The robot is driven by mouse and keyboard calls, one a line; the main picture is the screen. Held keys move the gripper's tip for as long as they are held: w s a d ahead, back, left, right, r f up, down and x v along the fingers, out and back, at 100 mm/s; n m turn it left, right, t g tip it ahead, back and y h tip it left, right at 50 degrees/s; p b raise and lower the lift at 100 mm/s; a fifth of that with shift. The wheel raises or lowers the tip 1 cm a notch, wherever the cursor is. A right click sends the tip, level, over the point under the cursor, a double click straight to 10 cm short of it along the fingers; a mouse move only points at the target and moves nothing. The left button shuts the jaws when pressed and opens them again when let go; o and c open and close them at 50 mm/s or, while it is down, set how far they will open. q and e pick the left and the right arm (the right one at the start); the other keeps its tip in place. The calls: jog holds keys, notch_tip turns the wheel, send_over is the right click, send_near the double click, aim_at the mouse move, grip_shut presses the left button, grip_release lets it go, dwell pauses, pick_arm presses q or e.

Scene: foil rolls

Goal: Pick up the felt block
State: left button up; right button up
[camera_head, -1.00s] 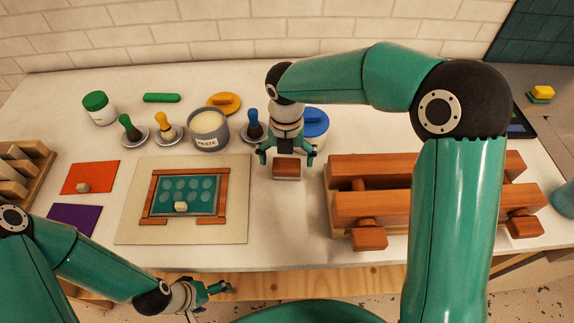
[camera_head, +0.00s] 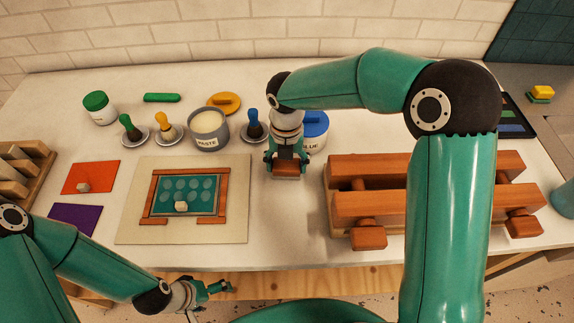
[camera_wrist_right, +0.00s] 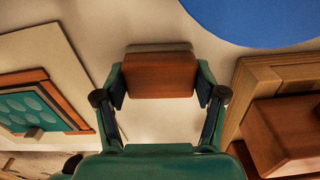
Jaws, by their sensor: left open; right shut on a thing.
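The felt block (camera_head: 286,176) has a reddish-brown wooden top and a greyish layer along one edge. It is on the white table between the framed board and the wooden press, and it shows at the middle of the right wrist view (camera_wrist_right: 158,75). My right gripper (camera_head: 287,168) points down over it and is shut on it, with one finger on each side; in the wrist view the fingers (camera_wrist_right: 160,88) touch its two ends. My left gripper (camera_head: 218,288) is open and empty, low in front of the table edge.
The wooden press (camera_head: 372,205) stands close on the right. The board with a teal stencil (camera_head: 187,195) lies left. Orange (camera_head: 91,177) and purple (camera_head: 73,219) sheets lie far left.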

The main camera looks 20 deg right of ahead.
aim_at(287, 164)
notch_tip(287, 164, up, 20)
dwell(0.6)
jog(key=o, duration=0.4)
jog(key=shift+c, duration=1.3)
